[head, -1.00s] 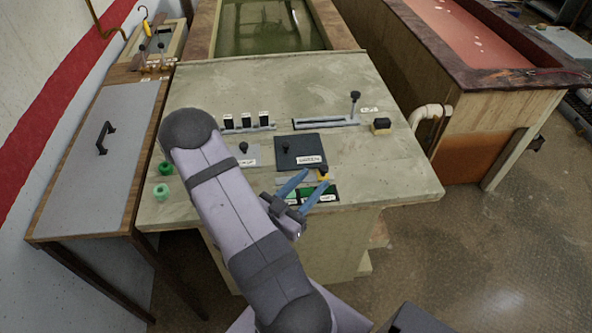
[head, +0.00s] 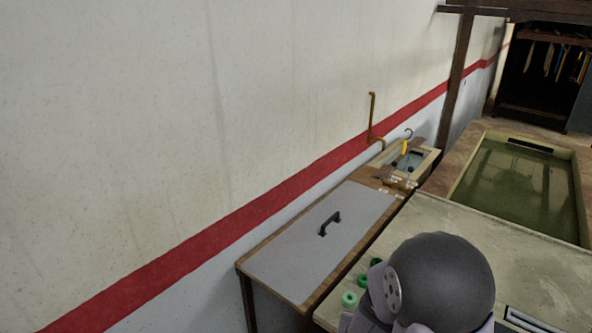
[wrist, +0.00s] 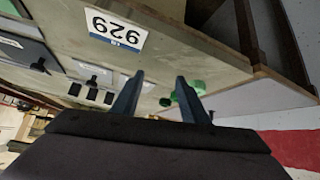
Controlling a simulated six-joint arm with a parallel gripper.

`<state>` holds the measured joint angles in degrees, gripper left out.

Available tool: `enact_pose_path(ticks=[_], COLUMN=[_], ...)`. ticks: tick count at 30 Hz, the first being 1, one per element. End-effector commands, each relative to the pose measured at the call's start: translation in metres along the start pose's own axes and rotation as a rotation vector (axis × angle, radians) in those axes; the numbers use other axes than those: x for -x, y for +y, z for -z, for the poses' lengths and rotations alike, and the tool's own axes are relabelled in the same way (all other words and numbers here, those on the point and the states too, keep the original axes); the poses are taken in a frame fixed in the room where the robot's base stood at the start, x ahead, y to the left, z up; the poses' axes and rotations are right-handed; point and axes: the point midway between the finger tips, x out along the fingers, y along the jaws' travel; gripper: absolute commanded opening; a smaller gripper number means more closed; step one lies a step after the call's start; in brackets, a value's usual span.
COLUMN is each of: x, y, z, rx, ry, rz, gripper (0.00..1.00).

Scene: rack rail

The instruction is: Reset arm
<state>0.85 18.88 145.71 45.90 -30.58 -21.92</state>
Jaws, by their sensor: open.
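My gripper (wrist: 157,84) shows in the wrist view with its two blue fingers apart and nothing between them. Beyond the fingertips is the beige console (wrist: 150,65), seen upside down, with a white label reading 929 (wrist: 115,28) on it. Green round knobs (wrist: 184,93) show close behind the right finger. In the head view the gripper is out of frame. Only a dark round joint of my arm (head: 440,278) and part of a link show at the bottom, hiding part of the console top (head: 455,222).
A grey-topped side bench (head: 300,255) with a black handle (head: 329,224) stands along the white wall (head: 180,130). Green knobs (head: 349,299) sit at the console's left edge. A tank of greenish water (head: 515,185) and a small basin (head: 408,160) lie behind.

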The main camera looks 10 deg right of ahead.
Motion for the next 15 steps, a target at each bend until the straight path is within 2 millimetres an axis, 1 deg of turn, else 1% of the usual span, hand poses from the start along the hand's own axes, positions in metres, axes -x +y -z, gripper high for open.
enact_pose_path(ticks=[1, 3, 5, 6, 7, 9, 11, 12, 15], x=[0.006, 0.016, 0.026, 0.032, 0.037, 0.05, 0.061, 0.068, 0.084], y=[-0.02, -0.044, -0.058, -0.065, -0.069, -0.073, -0.07, -0.067, -0.051], z=[-0.006, -0.021, -0.035, -0.047, -0.056, -0.076, -0.094, -0.104, -0.126], rx=[0.036, 0.086, 0.124, 0.15, 0.17, 0.216, 0.258, 0.287, 0.351], ry=[-0.035, -0.102, -0.164, -0.208, -0.242, -0.324, -0.394, -0.439, -0.538], rz=[0.077, 0.172, 0.24, 0.278, 0.302, 0.343, 0.361, 0.364, 0.35], gripper=[0.4, 0.4, 0.4, 0.4, 0.4, 0.4, 0.4, 0.4, 0.4])
